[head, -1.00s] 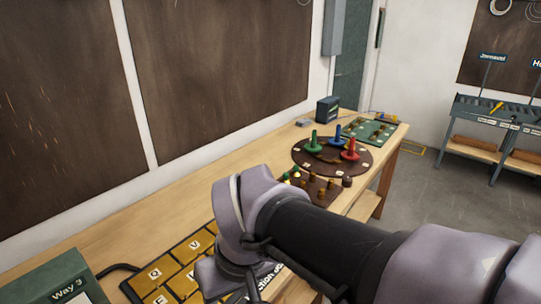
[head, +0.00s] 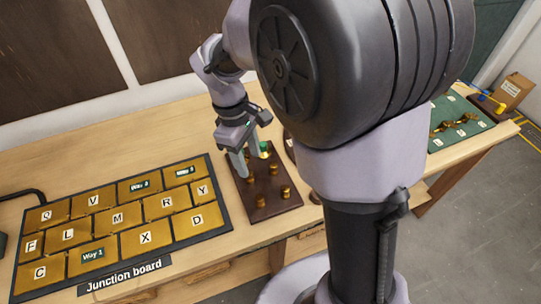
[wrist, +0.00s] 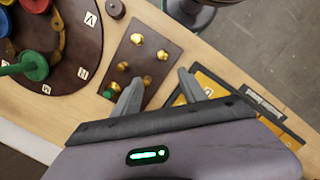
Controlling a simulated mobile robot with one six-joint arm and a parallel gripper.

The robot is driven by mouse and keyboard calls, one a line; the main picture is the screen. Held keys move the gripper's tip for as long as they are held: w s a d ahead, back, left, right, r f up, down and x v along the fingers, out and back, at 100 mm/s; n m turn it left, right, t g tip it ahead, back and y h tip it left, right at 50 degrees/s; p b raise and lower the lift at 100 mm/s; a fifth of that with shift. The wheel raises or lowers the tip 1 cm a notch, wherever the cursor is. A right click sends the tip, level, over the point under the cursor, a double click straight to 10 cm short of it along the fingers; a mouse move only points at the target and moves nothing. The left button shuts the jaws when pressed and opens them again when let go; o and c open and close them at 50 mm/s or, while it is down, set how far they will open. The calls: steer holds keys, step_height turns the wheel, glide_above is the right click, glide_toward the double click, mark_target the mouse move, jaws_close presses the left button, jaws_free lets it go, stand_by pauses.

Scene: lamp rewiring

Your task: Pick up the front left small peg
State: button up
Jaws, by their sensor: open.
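A small dark brown peg board (head: 268,209) lies right of the junction board, holding several short brass pegs. Its front left small peg (head: 261,201) stands upright at the near edge; in the wrist view it is the brass peg (wrist: 162,55) on the upper right of the peg board (wrist: 157,34). My gripper (head: 249,166) is open and empty over the back left part of the board. In the wrist view my fingertips (wrist: 159,76) are spread, with another brass peg (wrist: 147,80) close beside the left finger. The front left peg shows clear of both fingers.
The junction board (head: 135,213) with brass lettered tiles lies to the left. A round dark board (wrist: 85,22) with coloured pegs is on the peg board's other side. A green mat (head: 471,140) lies at the far right. Bare tabletop (head: 90,152) is free behind.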

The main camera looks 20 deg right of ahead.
steer(key=b, duration=0.5)
glide_toward(259, 198)
step_height(259, 198, down, 5)
steer(key=shift+f, duration=0.2)
steer(key=f+b, duration=0.2)
steer(key=f, duration=0.1)
steer(key=s+d+f+b, duration=0.1)
steer(key=f, duration=0.1)
steer(key=shift+f, duration=0.15)
steer(key=shift+c, duration=0.7)
jaws_close()
